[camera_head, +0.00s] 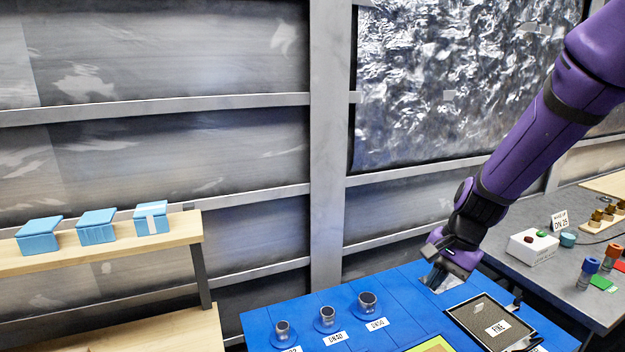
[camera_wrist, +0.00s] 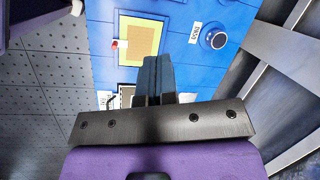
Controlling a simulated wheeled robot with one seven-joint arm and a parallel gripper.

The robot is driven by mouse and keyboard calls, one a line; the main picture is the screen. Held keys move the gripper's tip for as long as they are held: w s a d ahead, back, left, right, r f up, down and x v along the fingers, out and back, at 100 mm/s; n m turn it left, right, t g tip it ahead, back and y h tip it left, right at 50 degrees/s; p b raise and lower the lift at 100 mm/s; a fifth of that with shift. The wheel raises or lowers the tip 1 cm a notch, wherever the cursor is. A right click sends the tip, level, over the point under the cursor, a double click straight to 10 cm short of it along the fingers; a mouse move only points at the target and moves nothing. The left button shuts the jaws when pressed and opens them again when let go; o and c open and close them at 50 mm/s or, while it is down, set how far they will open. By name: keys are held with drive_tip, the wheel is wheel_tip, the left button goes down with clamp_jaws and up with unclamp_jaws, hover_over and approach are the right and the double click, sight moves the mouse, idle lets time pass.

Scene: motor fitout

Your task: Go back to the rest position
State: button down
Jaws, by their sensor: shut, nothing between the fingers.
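My gripper (camera_head: 434,281) is at the end of my purple arm, low over the back part of the blue table (camera_head: 408,316) in the head view. In the wrist view its two dark fingers (camera_wrist: 157,66) are together with nothing between them. The fingers hide part of the blue table in the wrist view. I cannot tell whether the fingertips touch the surface below.
On the blue table stand several dark-topped fittings (camera_head: 367,302) with labels, and a black tray marked FINE (camera_head: 483,318). A grey bench (camera_head: 560,262) at right holds a white button box (camera_head: 532,246) and coloured parts. A wooden shelf (camera_head: 100,246) at left bears blue boxes (camera_head: 97,226).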

drive_tip(key=s+d+r+n+t+h, duration=0.1)
drive_tip(key=s+d+r+n+t, duration=0.1)
drive_tip(key=s+r, duration=0.8)
drive_tip(key=s+d+r+n+t+h, duration=0.2)
drive_tip(key=s+d+r+n+t, duration=0.1)
drive_tip(key=s+r+n, duration=0.4)
drive_tip(key=shift+s+d+r+h, duration=0.3)
drive_tip(key=shift+s+d+r, duration=0.1)
drive_tip(key=shift+s+r, duration=1.35)
drive_tip(key=shift+s+f, duration=0.1)
